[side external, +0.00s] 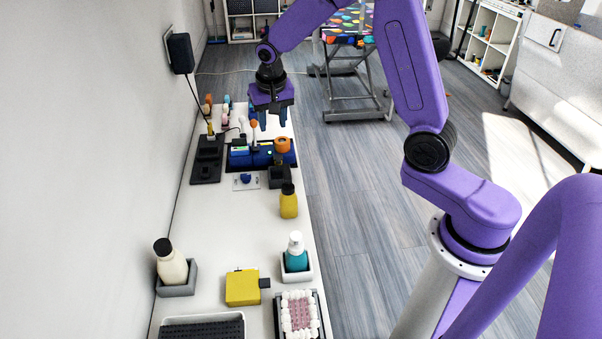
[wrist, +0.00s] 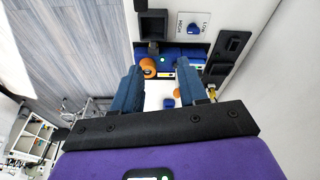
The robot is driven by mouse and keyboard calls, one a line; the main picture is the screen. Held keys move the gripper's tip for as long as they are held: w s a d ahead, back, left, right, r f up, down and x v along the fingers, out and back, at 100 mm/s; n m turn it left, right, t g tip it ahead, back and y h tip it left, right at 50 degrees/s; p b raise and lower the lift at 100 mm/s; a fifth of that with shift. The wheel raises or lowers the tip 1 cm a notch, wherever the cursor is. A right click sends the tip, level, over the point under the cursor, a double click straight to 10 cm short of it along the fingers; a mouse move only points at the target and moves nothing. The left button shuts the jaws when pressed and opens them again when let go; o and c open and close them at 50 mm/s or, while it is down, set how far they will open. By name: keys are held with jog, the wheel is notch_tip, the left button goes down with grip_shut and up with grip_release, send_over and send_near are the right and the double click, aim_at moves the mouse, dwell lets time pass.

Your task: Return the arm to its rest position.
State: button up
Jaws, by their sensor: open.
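My gripper (side external: 272,119) hangs from the purple arm above the far part of the white counter (side external: 238,210) in the side external view. Its two blue fingers point down and stand apart, with nothing between them. In the wrist view my gripper (wrist: 157,85) is open, and the gap between the fingers shows the counter below. A blue tool holder (side external: 262,155) lies below and just in front of the gripper. An orange-topped item (side external: 282,145) stands at its right, close to the gripper.
A yellow bottle (side external: 288,201), a teal pump bottle (side external: 296,254), a cream bottle (side external: 170,263) and a yellow box (side external: 242,287) stand nearer on the counter. A black charger (side external: 181,53) is on the left wall. A wheeled table (side external: 352,85) stands on the floor behind.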

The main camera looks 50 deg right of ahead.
jog(key=s+a+r+n+y, duration=0.1)
jog(key=s+a+r+n, duration=0.1)
jog(key=s+a+n, duration=0.4)
jog(key=s+a+r+n, duration=0.2)
jog(key=s+a+n, duration=0.15)
jog(key=s, duration=0.55)
jog(key=s+d+n+g+y, duration=0.1)
jog(key=s+n, duration=0.8)
jog(key=s, duration=1.1)
jog(key=shift+d+r+n+g, duration=0.2)
jog(key=shift+r+n+g, duration=0.1)
jog(key=shift+n+g, duration=0.1)
